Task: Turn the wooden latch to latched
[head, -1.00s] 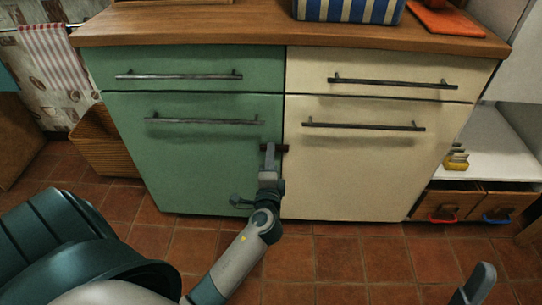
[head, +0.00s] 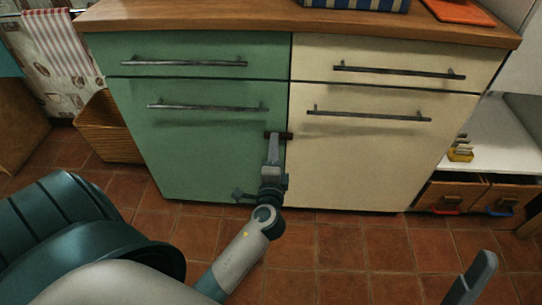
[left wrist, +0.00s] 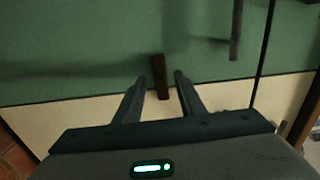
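The wooden latch (head: 271,135) is a short dark brown bar on the green door (head: 200,150). It lies level, its right end reaching across the seam onto the cream door (head: 370,155). In the left wrist view the latch (left wrist: 159,75) shows between the fingertips and crosses the seam. My left gripper (head: 273,140) is in front of the latch. In the left wrist view its fingers (left wrist: 160,80) are apart, one on each side of the latch; I cannot tell whether they touch it. Part of my right gripper (head: 477,275) shows low at the right, away from the doors.
Bar handles (head: 370,115) stick out from the doors and drawers above the latch. A wooden worktop (head: 240,20) overhangs them. A wicker basket (head: 108,128) stands at the left, and a white shelf unit (head: 497,140) with wooden drawers at the right. The tiled floor (head: 340,245) in front is clear.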

